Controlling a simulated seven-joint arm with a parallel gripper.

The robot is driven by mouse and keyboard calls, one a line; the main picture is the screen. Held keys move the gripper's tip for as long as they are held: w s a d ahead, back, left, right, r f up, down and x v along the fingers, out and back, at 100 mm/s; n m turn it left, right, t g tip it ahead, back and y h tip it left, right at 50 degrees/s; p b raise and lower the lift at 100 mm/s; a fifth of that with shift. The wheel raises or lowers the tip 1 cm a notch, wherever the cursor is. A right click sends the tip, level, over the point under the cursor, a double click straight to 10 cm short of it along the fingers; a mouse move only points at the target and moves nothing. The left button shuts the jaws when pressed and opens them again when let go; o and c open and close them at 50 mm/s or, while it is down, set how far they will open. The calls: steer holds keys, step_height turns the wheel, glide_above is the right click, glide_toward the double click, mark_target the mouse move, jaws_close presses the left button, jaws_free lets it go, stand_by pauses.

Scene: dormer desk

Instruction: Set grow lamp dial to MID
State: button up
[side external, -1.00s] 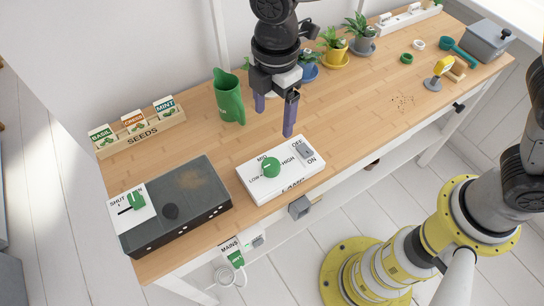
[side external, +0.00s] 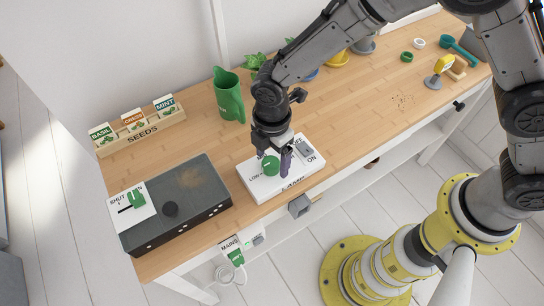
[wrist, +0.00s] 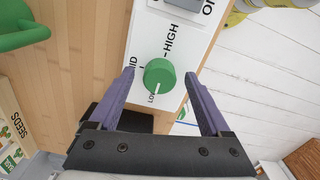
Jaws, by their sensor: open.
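The green lamp dial (side external: 271,167) sits on the white lamp box (side external: 262,190), between LOW and HIGH labels. In the wrist view the dial (wrist: 159,72) has a white mark at its lower edge, pointing at LOW. The MID label there is partly hidden by a finger. My gripper (side external: 274,163) is over the box, open, with its purple fingers on either side of the dial. In the wrist view a gap shows between each finger and the dial.
A grey OFF/ON switch (side external: 305,149) is beside the dial. A dark box with a SHUT slider (side external: 137,199) stands left. A green jug (side external: 229,97) and seed rack (side external: 142,132) are behind. Bare desk lies right of the lamp box.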

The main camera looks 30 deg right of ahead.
steer(key=shift+f, duration=0.3)
jaws_close()
stand_by(0.3)
